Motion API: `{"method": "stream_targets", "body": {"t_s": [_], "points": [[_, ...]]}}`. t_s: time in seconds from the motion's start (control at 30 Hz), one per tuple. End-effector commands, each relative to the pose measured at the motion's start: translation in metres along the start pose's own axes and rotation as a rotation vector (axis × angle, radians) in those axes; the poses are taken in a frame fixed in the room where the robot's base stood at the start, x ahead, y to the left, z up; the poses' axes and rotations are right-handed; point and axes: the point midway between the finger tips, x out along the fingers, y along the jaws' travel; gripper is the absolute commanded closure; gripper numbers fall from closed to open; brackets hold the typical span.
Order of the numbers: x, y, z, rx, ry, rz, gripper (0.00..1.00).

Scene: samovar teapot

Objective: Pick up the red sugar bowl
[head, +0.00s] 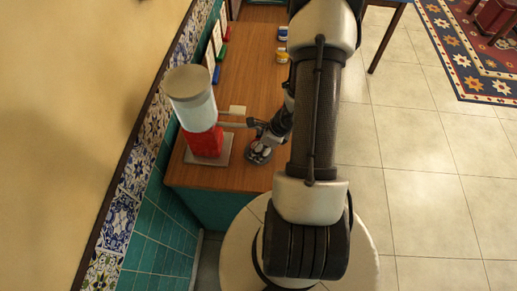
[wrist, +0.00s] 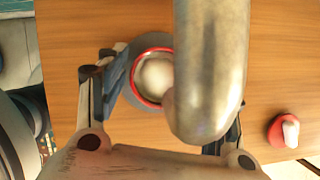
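A round bowl with a red rim and pale contents (wrist: 150,76) shows in the wrist view, on or in a grey round piece on the wooden top; it looks like the red sugar bowl. My gripper (wrist: 175,95) is open, with its left finger beside the bowl's left edge and its right finger mostly hidden. A large rounded metal shape (wrist: 210,70) covers the bowl's right side; I cannot tell what it is. In the head view my gripper (head: 262,148) is low over the counter's near end, and I cannot make out the bowl there.
A dispenser with a red base (head: 206,141) and pale body stands left of my gripper on the wooden counter (head: 250,65), close to the tiled wall. A small red and white object (wrist: 284,131) lies right of the bowl. Blue (head: 283,33) and yellow (head: 282,55) cups stand farther back.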

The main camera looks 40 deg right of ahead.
Motion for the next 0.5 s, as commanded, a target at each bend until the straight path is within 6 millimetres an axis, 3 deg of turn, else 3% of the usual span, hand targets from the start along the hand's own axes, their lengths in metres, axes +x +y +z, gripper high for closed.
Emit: {"method": "stream_targets", "body": {"t_s": [0.5], "points": [[-0.0001, 0.0, -0.0001, 0.0, 0.0, 0.0, 0.77]]}}
